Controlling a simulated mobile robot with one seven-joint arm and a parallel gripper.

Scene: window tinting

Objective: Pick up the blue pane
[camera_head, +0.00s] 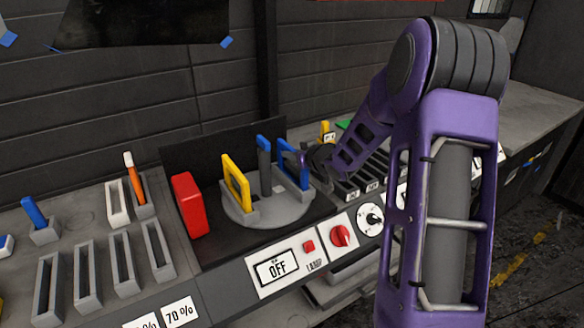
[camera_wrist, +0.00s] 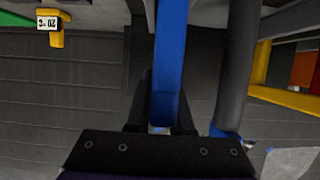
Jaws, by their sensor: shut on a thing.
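The blue pane (camera_head: 286,163) is a blue frame standing upright at the right side of a round grey stand (camera_head: 262,213). My gripper (camera_head: 303,160) reaches it from the right and is shut on its edge. In the wrist view the blue pane (camera_wrist: 170,60) runs down between the two dark fingers of my gripper (camera_wrist: 162,115).
A grey post (camera_head: 264,165) and a yellow pane (camera_head: 236,184) stand close by on the same stand. A red block (camera_head: 188,204) is to its left. A control panel with a red knob (camera_head: 340,235) is in front. Empty slotted holders (camera_head: 85,270) are at left.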

